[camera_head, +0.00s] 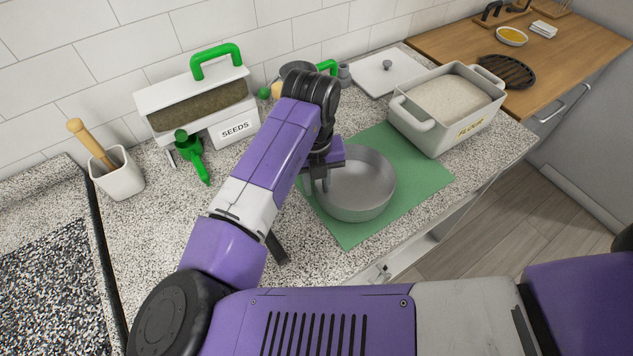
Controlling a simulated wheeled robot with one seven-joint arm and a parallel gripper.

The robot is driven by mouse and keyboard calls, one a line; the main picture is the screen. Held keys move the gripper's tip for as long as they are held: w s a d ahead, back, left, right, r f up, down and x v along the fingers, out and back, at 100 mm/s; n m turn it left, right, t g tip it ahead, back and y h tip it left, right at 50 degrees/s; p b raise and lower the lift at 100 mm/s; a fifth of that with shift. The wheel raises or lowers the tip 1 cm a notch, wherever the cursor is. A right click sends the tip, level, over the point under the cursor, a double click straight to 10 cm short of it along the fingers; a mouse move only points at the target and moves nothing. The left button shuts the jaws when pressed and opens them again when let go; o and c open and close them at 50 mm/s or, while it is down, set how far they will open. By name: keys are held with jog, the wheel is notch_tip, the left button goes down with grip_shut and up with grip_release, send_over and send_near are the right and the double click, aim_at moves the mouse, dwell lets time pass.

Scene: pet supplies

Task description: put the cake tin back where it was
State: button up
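The cake tin (370,190) is a round grey metal pan, upright and empty as far as I can see. It stands on or just above the green mat (415,175); I cannot tell which. My gripper (322,184) points down at the tin's left rim, one finger showing against the wall. My arm and gripper hide the tin's far left side. I cannot tell whether the fingers are closed on the rim or apart around it.
A white seed box (233,128) with a green handle, a green scoop (192,155) and a white pot (119,178) stand left. A flour bin (442,128) stands right of the mat, a white lid (385,73) behind. The counter's front edge runs close to the mat.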

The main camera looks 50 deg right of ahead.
notch_tip(320, 180, up, 12)
jog(key=b, duration=0.1)
jog(key=shift+a, duration=0.2)
dwell(0.3)
